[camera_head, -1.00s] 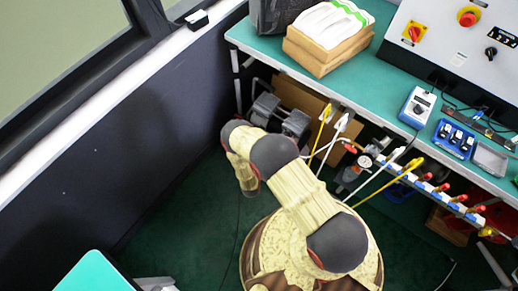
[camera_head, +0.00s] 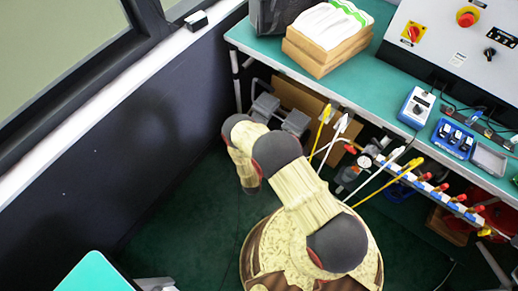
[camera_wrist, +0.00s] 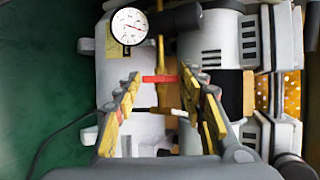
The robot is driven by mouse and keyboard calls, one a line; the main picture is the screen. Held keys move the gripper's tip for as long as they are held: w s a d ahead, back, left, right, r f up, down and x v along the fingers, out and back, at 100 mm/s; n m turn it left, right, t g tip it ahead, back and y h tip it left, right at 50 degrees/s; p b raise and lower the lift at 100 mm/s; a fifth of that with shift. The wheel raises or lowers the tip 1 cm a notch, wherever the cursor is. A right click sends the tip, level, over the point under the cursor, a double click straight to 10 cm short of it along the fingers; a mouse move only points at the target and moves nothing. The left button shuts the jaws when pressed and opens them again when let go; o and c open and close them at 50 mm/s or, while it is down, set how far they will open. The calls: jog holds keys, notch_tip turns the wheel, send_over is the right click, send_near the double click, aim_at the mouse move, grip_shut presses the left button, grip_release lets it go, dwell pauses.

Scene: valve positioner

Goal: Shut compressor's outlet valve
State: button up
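The compressor (camera_wrist: 240,40) fills much of the wrist view, with a pale tank and grey motor parts. A red valve handle (camera_wrist: 160,78) lies crosswise on a brass fitting (camera_wrist: 168,100) near the middle. My gripper (camera_wrist: 161,82) is open, with its yellow-padded fingers on the left and right of the red handle. The fingertips appear close to the handle's ends; I cannot tell whether they touch it. In the head view the compressor (camera_head: 296,122) stands under the bench, partly hidden by my arm, and my gripper is out of sight there.
A round pressure gauge (camera_wrist: 130,26) and a black hose-like part (camera_wrist: 178,20) sit just beyond the handle. The green bench (camera_head: 385,85) overhangs the compressor. Yellow and white rods and a rail of red-handled valves (camera_head: 440,188) are to the right. Dark wall on the left.

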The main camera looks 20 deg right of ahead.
jog(key=o, duration=0.3)
jog(key=shift+o, duration=0.2)
jog(key=v, duration=1.2)
dwell(0.4)
